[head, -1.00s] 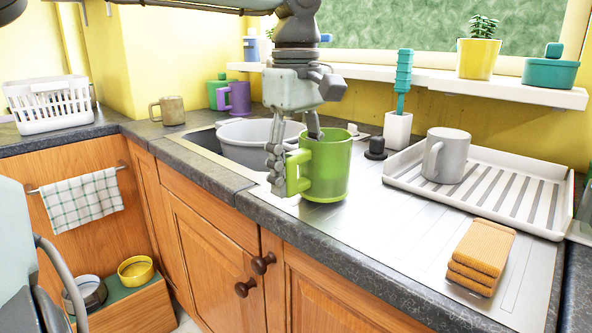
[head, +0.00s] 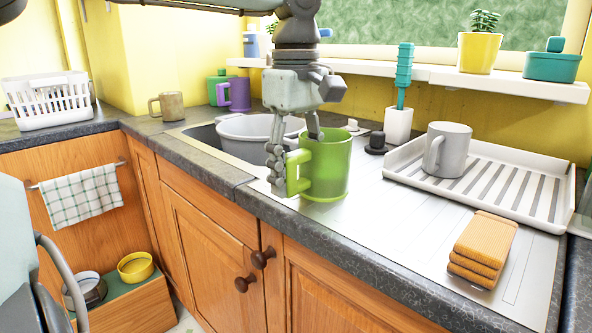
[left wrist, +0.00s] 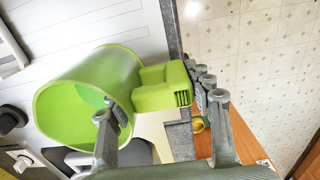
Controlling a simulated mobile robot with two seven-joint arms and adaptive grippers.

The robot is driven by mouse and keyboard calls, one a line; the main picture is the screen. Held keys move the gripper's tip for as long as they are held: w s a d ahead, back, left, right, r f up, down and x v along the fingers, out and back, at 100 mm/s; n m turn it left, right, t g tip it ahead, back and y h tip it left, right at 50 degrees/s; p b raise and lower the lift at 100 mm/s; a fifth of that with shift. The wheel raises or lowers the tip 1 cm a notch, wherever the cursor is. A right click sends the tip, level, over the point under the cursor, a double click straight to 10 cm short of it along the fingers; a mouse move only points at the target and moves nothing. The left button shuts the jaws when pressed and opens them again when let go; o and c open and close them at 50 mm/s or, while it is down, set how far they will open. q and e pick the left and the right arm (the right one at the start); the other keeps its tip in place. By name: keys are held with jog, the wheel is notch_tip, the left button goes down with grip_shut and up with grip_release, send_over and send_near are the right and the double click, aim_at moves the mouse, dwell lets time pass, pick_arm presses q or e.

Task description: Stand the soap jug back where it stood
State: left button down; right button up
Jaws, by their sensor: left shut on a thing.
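The green jug (head: 329,165), taken as the soap jug, is upright over the metal draining surface (head: 400,225) near the counter's front edge. I cannot tell whether its base touches. My left gripper (head: 292,160) comes down from above and is shut on it. One finger goes inside the rim and the other lies outside the handle. In the left wrist view the jug (left wrist: 75,95) shows its open mouth, and its handle points towards the counter edge, between the fingers (left wrist: 160,115). My right gripper is not in view.
A grey basin (head: 255,138) sits in the sink behind the jug. To the right are a white drainer tray (head: 558,192) with a grey mug (head: 447,150), a dark stopper (head: 376,143) and stacked orange sponges (head: 483,248). Bare draining surface lies between jug and sponges.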

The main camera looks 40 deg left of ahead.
aim_at(296, 152)
pick_arm(q)
jog(key=c, duration=0.6)
grip_release()
jog(key=shift+f, duration=0.1)
jog(key=shift+r+p, duration=2.15)
jog(key=shift+r, duration=1.9)
notch_tip(296, 152, up, 12)
jog(key=shift+r, duration=0.1)
jog(key=shift+f, duration=0.2)
